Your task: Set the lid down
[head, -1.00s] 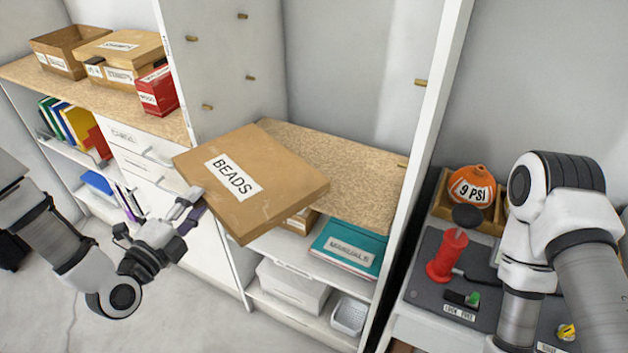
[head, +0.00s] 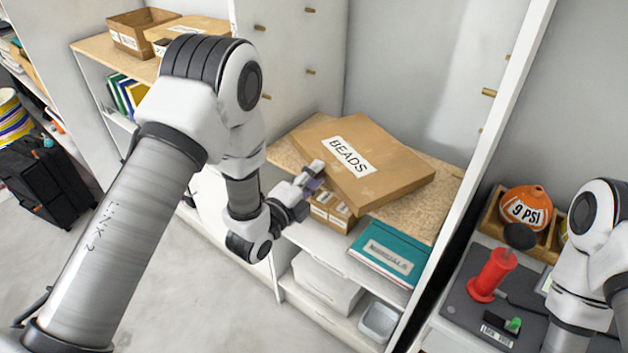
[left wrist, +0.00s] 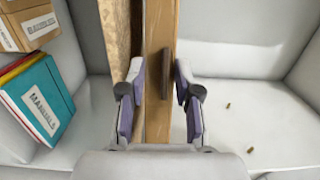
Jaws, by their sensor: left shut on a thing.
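The lid (head: 395,165) is a flat brown cardboard piece labelled BEADS. It is over the speckled board shelf (head: 446,185) in the open bay, turned at an angle to the shelf. My left gripper (head: 316,178) is shut on its near left edge. In the left wrist view the lid (left wrist: 158,110) shows edge-on between the two fingers (left wrist: 160,85), with the speckled board (left wrist: 115,30) beside it. Whether the lid touches the board cannot be told. My right gripper is outside the view; only part of that arm shows at the right.
Below are small labelled boxes (head: 333,212), a teal MANUALS binder (head: 388,252) and white bins (head: 326,282). A white upright (head: 478,150) bounds the bay on the right. Beyond it stand a red pump (head: 492,274) and an orange 9 PSI ball (head: 527,208).

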